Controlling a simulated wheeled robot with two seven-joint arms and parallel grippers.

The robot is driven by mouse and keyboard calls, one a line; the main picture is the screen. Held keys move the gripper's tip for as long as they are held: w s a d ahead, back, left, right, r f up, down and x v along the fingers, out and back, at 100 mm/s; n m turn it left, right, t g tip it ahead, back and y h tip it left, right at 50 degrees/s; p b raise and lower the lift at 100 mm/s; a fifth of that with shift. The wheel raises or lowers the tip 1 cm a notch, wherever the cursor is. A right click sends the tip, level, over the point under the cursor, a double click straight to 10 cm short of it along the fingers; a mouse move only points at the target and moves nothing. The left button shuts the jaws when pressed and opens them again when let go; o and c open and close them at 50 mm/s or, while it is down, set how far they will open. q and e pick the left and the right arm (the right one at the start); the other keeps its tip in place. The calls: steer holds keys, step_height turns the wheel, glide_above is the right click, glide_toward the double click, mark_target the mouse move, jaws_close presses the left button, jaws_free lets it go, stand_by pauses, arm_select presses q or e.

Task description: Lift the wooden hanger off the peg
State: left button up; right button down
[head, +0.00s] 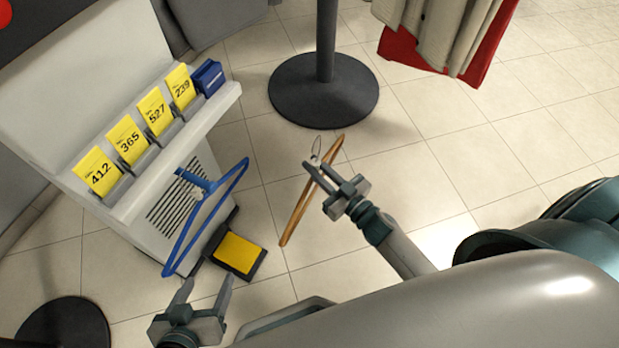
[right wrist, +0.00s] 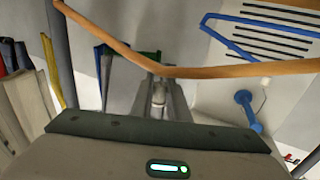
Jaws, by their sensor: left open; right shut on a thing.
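The wooden hanger (head: 296,221) is in the air over the tiled floor, clear to the right of the blue peg (head: 190,177). My right gripper (head: 322,176) is shut on it near its middle, and its metal hook shows above the fingers. In the right wrist view the wooden bar (right wrist: 225,71) crosses the fingertips (right wrist: 161,82). The peg (right wrist: 246,103) shows there too, apart from the wooden hanger. A blue hanger (head: 206,211) is beside the peg; I cannot tell how it is held. My left gripper (head: 205,283) is open and empty, low at the front.
A grey-white stand (head: 190,130) carries yellow number cards (head: 128,142) and a blue holder (head: 207,77). A yellow-topped black box (head: 240,252) lies at its foot. A dark post base (head: 322,90) and hanging clothes (head: 440,30) stand at the back. Floor to the right is open.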

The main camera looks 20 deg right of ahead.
steer(key=w+d+b, duration=0.1)
steer(key=w+d, duration=0.2)
steer(key=w+d+b, duration=0.1)
steer(key=w+d, duration=0.2)
steer(key=shift+d+b, duration=0.4)
arm_select(q)
steer(key=w+d+r+t+h, duration=0.1)
steer(key=w+d+r+t, duration=0.1)
steer(key=r, duration=0.3)
steer(key=w+d+r+t+h, duration=0.1)
steer(key=w+r+t, duration=0.1)
steer(key=r+t, duration=0.3)
steer(key=shift+w+d+r, duration=0.2)
steer(key=shift+d+r, duration=0.15)
steer(key=shift+r, duration=0.2)
arm_select(e)
steer(key=shift+w+d, duration=0.5)
steer(key=shift+d, duration=0.15)
steer(key=shift+a+r, duration=0.1)
steer(key=shift+r, duration=0.05)
